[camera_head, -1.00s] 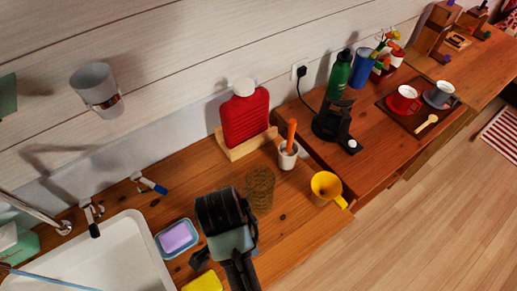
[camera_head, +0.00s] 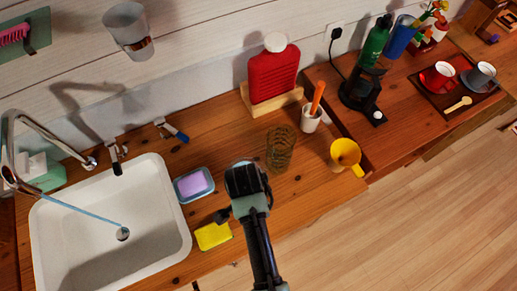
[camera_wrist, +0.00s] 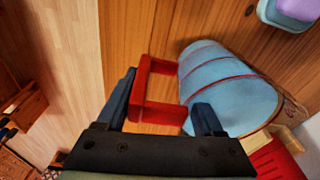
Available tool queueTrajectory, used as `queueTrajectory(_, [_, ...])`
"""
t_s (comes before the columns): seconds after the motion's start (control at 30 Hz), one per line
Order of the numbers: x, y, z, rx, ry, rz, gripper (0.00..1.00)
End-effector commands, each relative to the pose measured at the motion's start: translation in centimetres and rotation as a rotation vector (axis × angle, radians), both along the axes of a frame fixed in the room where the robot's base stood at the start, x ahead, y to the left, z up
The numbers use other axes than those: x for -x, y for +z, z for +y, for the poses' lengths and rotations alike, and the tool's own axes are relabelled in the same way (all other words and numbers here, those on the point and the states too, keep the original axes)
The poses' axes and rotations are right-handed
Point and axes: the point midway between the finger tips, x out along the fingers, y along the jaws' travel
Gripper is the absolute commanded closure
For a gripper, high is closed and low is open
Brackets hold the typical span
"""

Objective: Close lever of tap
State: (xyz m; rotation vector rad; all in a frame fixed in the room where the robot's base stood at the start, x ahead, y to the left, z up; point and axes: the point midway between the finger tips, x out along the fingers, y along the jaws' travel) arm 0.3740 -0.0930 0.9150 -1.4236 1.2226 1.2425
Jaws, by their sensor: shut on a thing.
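The curved metal tap (camera_head: 40,132) stands behind the white sink (camera_head: 178,222) at the left of the head view. A thin blue stream runs from its spout into the basin. Behind the sink are a dark-tipped lever (camera_head: 116,160) and a blue-tipped lever (camera_head: 172,130). My gripper (camera_wrist: 163,105) is shut on the red handle (camera_wrist: 158,66) of a blue mug with red bands (camera_wrist: 228,88), seen in the wrist view. In the head view my gripper (camera_head: 245,182) is over the counter right of the sink, apart from both levers.
A soap dish (camera_head: 180,197) with purple soap and a yellow sponge (camera_head: 213,236) lie between sink and arm. A ribbed glass (camera_head: 281,150), white cup (camera_head: 310,119), yellow mug (camera_head: 345,153) and red bottle (camera_head: 273,75) stand to the right.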

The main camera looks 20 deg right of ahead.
Motion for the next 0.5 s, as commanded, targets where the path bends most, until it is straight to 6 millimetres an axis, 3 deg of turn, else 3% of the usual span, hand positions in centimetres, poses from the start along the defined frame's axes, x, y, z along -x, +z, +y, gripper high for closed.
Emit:
queueTrajectory(0.1, [-0.16,-0.20,-0.03,0.001,0.000,-0.004,1.00])
queueTrajectory(0.13, [0.01,-0.27,-0.02,0.000,0.000,0.000,0.26])
queueTrajectory(0.27, [0.01,-0.25,-0.01,0.000,0.000,0.000,0.02])
queueTrajectory(0.5, [0.00,-0.23,-0.01,0.000,0.000,0.000,0.01])
